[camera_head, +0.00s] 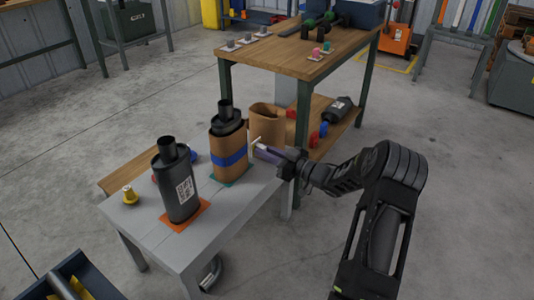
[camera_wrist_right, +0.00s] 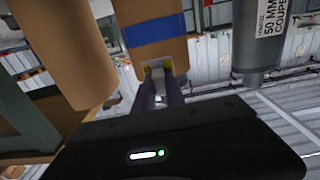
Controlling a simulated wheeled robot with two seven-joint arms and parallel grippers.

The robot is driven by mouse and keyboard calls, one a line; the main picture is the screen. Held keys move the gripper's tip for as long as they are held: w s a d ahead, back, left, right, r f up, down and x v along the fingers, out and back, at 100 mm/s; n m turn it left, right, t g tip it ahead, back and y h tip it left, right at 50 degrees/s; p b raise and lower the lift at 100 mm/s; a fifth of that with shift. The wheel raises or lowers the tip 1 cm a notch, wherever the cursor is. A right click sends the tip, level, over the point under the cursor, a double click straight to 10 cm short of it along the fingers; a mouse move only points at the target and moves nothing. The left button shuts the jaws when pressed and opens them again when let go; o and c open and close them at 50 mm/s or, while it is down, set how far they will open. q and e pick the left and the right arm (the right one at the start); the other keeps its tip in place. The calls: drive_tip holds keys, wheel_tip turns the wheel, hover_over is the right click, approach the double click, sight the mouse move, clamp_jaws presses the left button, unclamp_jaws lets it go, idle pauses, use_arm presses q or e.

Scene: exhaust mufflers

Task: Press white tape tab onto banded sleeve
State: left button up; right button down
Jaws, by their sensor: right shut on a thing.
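The banded sleeve (camera_head: 228,169) is brown cardboard with a blue band (camera_head: 230,157). It stands upright around a black muffler (camera_head: 227,117) on a green mat. My right gripper (camera_head: 262,151) is just right of it, with purple fingers shut on the white tape tab (camera_head: 256,142). In the right wrist view, the fingertips (camera_wrist_right: 160,80) and the pale tab (camera_wrist_right: 157,67) overlap the sleeve (camera_wrist_right: 155,22) close to the blue band (camera_wrist_right: 153,30). I cannot tell whether the tab touches the cardboard. My left gripper is not in view.
A labelled dark muffler (camera_head: 176,185) stands on an orange mat (camera_head: 187,216) at the left of the grey table (camera_head: 165,250). An open plain cardboard sleeve (camera_head: 267,122) stands close behind my right gripper. A yellow item (camera_head: 129,194) sits near the left edge. A wooden workbench (camera_head: 290,58) stands behind.

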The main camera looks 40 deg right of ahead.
sight(238, 140)
drive_tip(key=b+x, duration=0.1)
drive_tip(key=x, duration=0.5)
drive_tip(key=shift+w+b, duration=0.15)
drive_tip(key=shift+b, duration=0.2)
drive_tip(key=shift+b+x, duration=0.6)
drive_tip(key=shift+x, duration=1.4)
idle(1.3)
drive_tip(key=shift+s, duration=0.35)
drive_tip(key=shift+w+a, duration=0.1)
drive_tip(key=shift+w, duration=0.4)
idle(0.3)
drive_tip(key=shift+s, duration=0.1)
idle(0.6)
drive_tip(key=shift+v, duration=0.8)
drive_tip(key=shift+p+v, duration=0.95)
drive_tip(key=shift+v, duration=1.65)
